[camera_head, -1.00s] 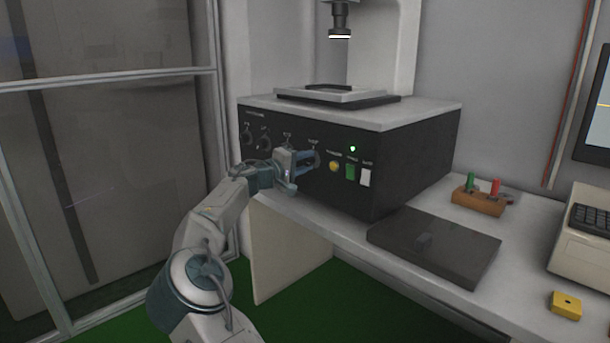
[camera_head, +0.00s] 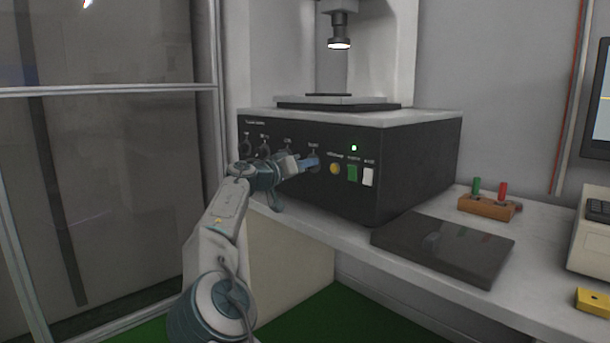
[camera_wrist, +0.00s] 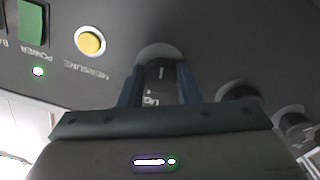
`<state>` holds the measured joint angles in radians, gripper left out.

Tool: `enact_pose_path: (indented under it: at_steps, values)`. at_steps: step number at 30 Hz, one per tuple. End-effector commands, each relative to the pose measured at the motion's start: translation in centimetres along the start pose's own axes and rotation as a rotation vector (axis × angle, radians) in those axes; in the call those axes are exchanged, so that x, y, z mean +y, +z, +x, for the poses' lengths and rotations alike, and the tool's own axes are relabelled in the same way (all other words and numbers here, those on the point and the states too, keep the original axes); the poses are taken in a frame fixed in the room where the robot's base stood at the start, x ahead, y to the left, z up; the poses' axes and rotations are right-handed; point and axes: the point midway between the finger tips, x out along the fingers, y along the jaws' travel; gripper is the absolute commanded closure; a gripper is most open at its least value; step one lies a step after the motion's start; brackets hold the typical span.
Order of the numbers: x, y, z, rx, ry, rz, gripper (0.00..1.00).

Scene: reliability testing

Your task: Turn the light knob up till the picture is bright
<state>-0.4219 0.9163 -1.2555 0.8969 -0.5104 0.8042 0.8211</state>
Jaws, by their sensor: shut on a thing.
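The light knob (camera_wrist: 160,76) is a dark round knob on a pale dial, on the black front panel of the machine (camera_head: 420,160). Part of a label reading "LIG" shows by it in the wrist view. My gripper (camera_head: 312,163) is at this knob, with its blue fingers on either side of it, shut on it; they also show in the wrist view (camera_wrist: 160,88). The lamp (camera_head: 339,44) above the stage glows white.
More knobs (camera_head: 264,150) sit left of my gripper. A yellow button (camera_head: 335,168), a green switch (camera_head: 352,173) and a white switch (camera_head: 368,177) sit to its right. A dark flat plate (camera_head: 440,250) lies on the bench, near a wooden block with green and red pegs (camera_head: 490,206).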

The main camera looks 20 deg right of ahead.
Motion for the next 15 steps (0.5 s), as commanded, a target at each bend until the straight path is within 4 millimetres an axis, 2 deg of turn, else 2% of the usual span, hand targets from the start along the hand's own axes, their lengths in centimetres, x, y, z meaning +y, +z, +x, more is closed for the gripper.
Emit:
enact_pose_path:
  at_steps: [6, 15]
  values:
    - [-0.15, 0.19, 0.0, 0.0, -0.001, 0.135, 0.92]
    - [-0.1, 0.05, -0.04, 0.0, -0.001, 0.227, 0.92]
